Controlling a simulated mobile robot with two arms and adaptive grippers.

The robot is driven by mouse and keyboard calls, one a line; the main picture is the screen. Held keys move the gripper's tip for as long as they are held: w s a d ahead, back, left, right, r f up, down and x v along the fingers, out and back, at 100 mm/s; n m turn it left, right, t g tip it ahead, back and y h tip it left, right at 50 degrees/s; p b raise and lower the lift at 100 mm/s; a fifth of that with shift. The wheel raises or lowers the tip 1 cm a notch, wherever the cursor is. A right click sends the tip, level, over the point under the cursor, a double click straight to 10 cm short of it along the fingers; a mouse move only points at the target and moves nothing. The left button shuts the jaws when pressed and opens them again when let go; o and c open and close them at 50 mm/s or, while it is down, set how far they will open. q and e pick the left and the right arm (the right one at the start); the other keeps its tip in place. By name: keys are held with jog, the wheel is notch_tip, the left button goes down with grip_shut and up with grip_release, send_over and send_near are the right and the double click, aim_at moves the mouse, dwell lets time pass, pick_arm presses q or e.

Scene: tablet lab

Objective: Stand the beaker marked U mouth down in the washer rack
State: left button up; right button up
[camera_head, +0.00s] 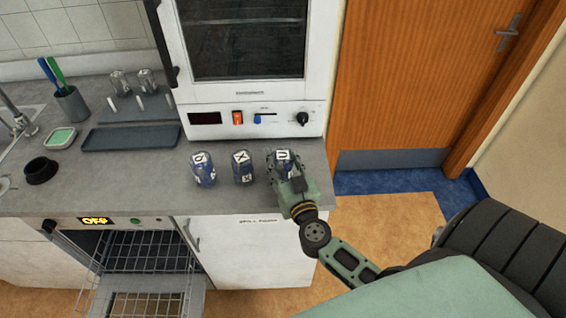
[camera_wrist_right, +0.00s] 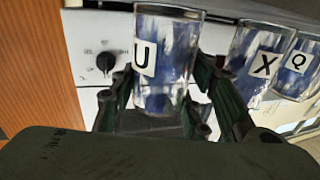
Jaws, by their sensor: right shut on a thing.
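The beaker marked U (camera_head: 283,156) is at the right end of a row of three clear, blue-stained beakers on the grey counter. My right gripper (camera_head: 287,178) is shut on it. In the right wrist view the U beaker (camera_wrist_right: 168,62) sits between the dark green fingers, its label showing. I cannot tell whether it touches the counter. The washer rack (camera_head: 140,283) is a wire rack, pulled out low at the left over the open washer door. My left gripper is not in view.
The beaker marked X (camera_head: 243,167) stands close left of the U beaker, and the beaker marked Q (camera_head: 203,169) beyond it. The white oven (camera_head: 245,122) stands behind. The washer display (camera_head: 96,221) reads OFF.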

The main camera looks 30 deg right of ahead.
jog(key=shift+r, duration=0.1)
jog(key=o, duration=1.2)
jog(key=shift+c, duration=0.2)
jog(key=b+v, duration=0.2)
jog(key=v, duration=1)
